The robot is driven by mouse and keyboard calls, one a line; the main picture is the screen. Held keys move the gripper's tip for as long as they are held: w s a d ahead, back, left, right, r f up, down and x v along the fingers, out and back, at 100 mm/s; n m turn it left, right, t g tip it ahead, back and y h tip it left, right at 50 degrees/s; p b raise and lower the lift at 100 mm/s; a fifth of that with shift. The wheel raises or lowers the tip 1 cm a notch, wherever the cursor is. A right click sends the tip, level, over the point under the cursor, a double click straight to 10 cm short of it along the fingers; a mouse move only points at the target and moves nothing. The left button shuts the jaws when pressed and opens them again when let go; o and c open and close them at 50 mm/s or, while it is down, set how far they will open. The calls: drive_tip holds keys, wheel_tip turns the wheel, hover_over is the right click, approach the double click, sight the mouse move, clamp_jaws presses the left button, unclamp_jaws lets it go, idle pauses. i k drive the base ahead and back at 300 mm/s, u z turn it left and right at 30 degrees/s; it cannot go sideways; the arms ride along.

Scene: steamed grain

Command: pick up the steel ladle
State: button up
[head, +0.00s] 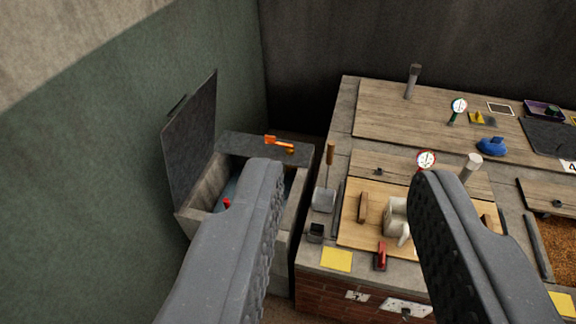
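What looks like the steel ladle (323,200) stands at the left edge of the brick-fronted counter, a grey metal cup with a wooden handle rising upward from it. It lies between my two fingers in the picture, nearer the left one. My gripper (346,175) is open, with its dark ridged fingers wide apart and nothing between them. The ladle appears well beyond the fingertips and apart from them. The fingers hide part of the counter and the bin.
A grey bin (205,188) with a raised lid stands left of the counter, with an orange tool (279,144) on its back ledge. A small dark cup (316,232) sits just in front of the ladle. A wooden board (375,215), a white mug (396,216) and gauges (426,160) lie right.

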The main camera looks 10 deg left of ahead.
sight(323, 199)
drive_tip(key=u, duration=0.25)
drive_tip(key=i, duration=1.75)
drive_tip(key=z, duration=0.55)
